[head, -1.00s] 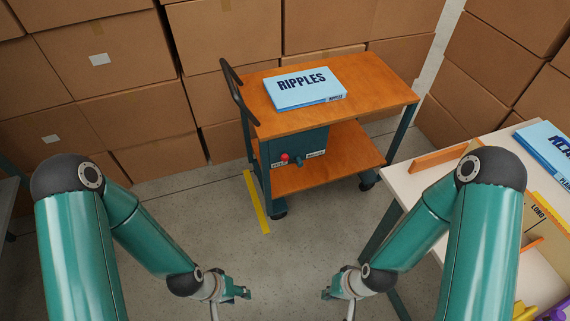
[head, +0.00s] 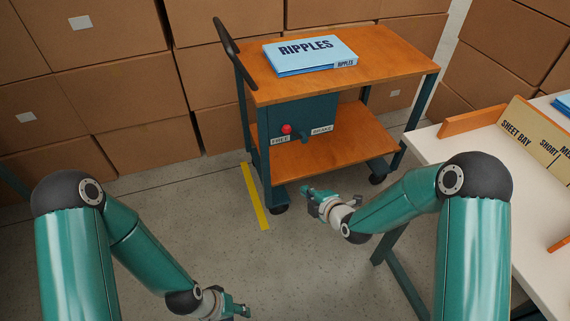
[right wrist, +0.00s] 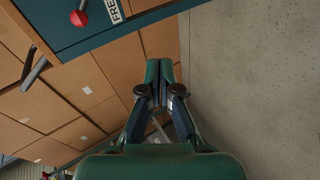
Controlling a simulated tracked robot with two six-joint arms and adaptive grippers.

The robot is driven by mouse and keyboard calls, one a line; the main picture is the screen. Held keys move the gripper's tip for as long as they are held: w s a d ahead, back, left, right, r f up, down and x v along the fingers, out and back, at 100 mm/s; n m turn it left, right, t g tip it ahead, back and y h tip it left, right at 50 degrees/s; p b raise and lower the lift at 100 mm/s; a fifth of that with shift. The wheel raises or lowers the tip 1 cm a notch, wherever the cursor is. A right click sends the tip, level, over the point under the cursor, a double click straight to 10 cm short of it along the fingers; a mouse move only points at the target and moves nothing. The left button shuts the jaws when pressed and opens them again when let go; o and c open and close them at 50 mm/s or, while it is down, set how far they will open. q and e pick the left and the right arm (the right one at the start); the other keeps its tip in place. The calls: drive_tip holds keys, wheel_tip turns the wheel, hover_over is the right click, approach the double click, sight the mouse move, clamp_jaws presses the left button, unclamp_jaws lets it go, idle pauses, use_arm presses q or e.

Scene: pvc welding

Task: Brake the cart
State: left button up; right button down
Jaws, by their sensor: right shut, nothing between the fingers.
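The cart (head: 400,65) has two orange wooden shelves, a teal frame and a dark handle at its left. A teal box under its top shelf carries a red knob (head: 286,129), which is above the FREE label (head: 281,140); the BRAKE label (head: 322,129) is to the right. In the right wrist view the red knob (right wrist: 78,18) and the FREE label (right wrist: 115,10) show at the top left. My right gripper (head: 308,192) is shut and empty, in front of and below the box. My left gripper (head: 246,311) is low at the bottom edge, away from the cart; its fingers are unclear.
A blue RIPPLES package (head: 310,54) lies on the cart's top shelf. A white table (head: 455,150) with a labelled divider stands at the right, beside my right arm. Cardboard boxes (head: 120,95) are stacked behind. A yellow strip (head: 255,196) marks the floor left of the cart.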

sight(295, 133)
use_arm(q)
wheel_tip(295, 133, down, 9)
drive_tip(key=b, duration=0.5)
drive_tip(key=shift+r+b, duration=0.15)
drive_tip(key=shift+b, duration=0.25)
use_arm(e)
drive_tip(key=w+a+r+n+t+y, duration=0.2)
drive_tip(key=w+n, duration=0.4)
drive_tip(key=n, duration=0.4)
drive_tip(key=shift+w+a+t, duration=0.3)
drive_tip(key=shift+a+t, duration=0.4)
drive_tip(key=shift+t, duration=0.1)
use_arm(q)
drive_tip(key=shift+f+b, duration=0.95)
use_arm(e)
drive_tip(key=w+a, duration=0.2)
drive_tip(key=w, duration=0.9)
drive_tip(key=shift+w+a+r, duration=0.15)
drive_tip(key=shift+a+r, duration=0.15)
drive_tip(key=shift+r, duration=0.1)
use_arm(q)
drive_tip(key=shift+f, duration=0.1)
use_arm(e)
drive_tip(key=shift+d, duration=0.2)
